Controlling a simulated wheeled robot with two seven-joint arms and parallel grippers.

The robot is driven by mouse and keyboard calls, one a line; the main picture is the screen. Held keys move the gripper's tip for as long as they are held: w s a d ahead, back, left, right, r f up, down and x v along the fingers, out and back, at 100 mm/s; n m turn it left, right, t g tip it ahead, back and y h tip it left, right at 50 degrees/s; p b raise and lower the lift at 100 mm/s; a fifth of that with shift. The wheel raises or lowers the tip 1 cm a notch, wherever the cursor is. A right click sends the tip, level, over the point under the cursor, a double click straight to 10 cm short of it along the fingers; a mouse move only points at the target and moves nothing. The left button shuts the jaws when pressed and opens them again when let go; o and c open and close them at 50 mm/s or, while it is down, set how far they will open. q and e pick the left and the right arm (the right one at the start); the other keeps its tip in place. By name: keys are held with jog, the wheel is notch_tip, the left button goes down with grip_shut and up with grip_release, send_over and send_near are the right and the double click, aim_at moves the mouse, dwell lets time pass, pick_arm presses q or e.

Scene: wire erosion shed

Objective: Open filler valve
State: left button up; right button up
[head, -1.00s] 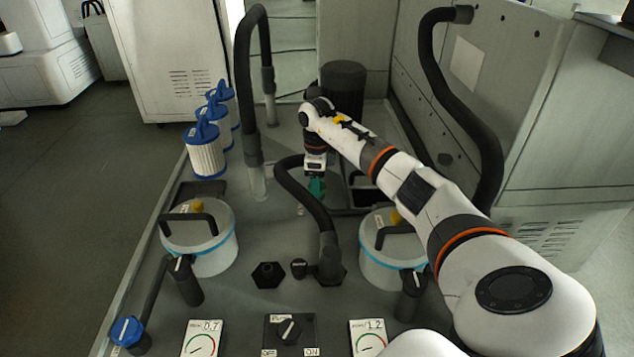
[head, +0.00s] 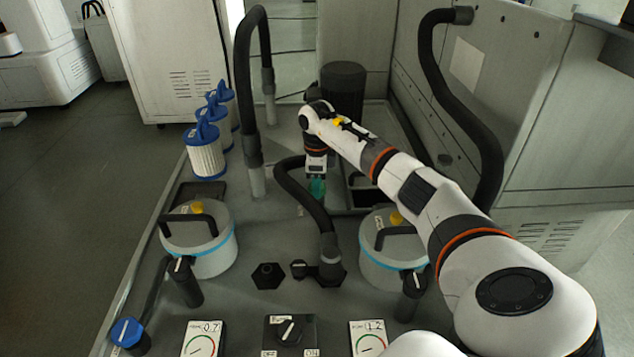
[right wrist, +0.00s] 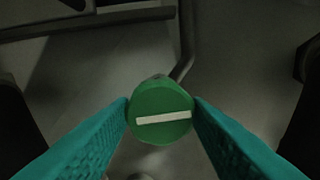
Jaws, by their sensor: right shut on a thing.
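The green round valve knob (right wrist: 160,128) with a white bar across its top shows in the right wrist view. The bar lies nearly across the picture, its right end slightly higher. My right gripper (right wrist: 162,112) has its teal fingers on both sides of the knob and is shut on it. In the head view my right gripper (head: 317,188) reaches down behind the black curved hose (head: 300,190), and the knob is hidden there. My left gripper is not in the head view.
Two white canisters with blue bands (head: 212,255) (head: 378,268) stand left and right. Blue-handled filters (head: 206,158) line the left edge. A blue-capped valve (head: 128,333), two gauges and a rotary switch (head: 289,332) sit at the front. A black cylinder (head: 343,88) stands behind my gripper.

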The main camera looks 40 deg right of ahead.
jog(key=n, duration=0.3)
jog(key=shift+n, duration=2.9)
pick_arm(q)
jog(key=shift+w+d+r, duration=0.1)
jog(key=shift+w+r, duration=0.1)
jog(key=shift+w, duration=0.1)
pick_arm(e)
jog(key=shift+n, duration=0.3)
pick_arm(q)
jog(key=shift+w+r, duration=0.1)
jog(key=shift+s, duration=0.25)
pick_arm(e)
jog(key=o, duration=1)
